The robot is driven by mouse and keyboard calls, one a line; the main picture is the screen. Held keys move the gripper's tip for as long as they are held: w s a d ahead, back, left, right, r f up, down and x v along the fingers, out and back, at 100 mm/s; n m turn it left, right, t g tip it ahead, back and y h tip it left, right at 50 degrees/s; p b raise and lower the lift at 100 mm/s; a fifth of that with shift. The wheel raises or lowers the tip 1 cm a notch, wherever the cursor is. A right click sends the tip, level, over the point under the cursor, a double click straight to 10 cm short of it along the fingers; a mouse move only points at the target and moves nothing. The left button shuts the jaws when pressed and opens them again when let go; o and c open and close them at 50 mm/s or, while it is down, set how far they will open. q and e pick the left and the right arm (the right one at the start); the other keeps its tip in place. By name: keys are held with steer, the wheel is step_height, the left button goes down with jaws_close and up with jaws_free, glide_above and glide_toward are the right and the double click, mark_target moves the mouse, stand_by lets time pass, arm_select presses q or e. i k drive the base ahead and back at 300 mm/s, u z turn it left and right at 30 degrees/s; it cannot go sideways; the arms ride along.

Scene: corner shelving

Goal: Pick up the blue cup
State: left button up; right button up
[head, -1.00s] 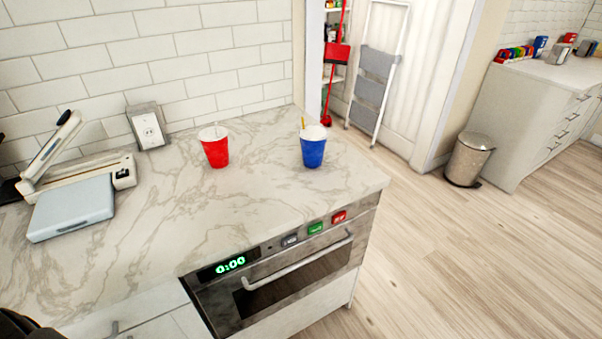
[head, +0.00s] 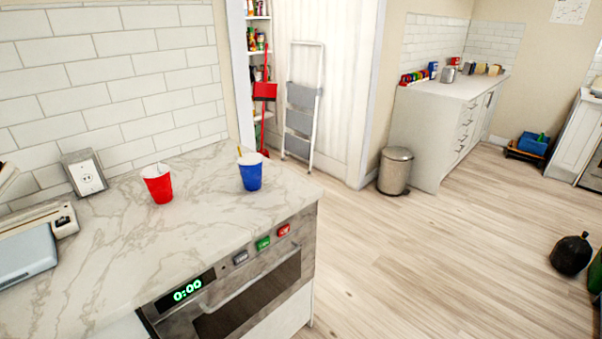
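The blue cup (head: 251,176) stands upright on the marble counter (head: 200,228), near its right end. It has a pale top with a thin yellowish stick or straw rising from it. A red cup (head: 158,186) stands upright to its left, clearly apart from it. Neither of my grippers shows in the head view.
An oven (head: 240,295) sits under the counter. Wooden floor (head: 400,250) lies open to the right. A trash can (head: 396,170), a step ladder (head: 301,110) and a black bag (head: 571,254) stand farther off.

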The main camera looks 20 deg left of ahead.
mark_target(251, 173)
steer(key=z, duration=0.25)
steer(key=i, duration=3.65)
steer(key=u, duration=3.45)
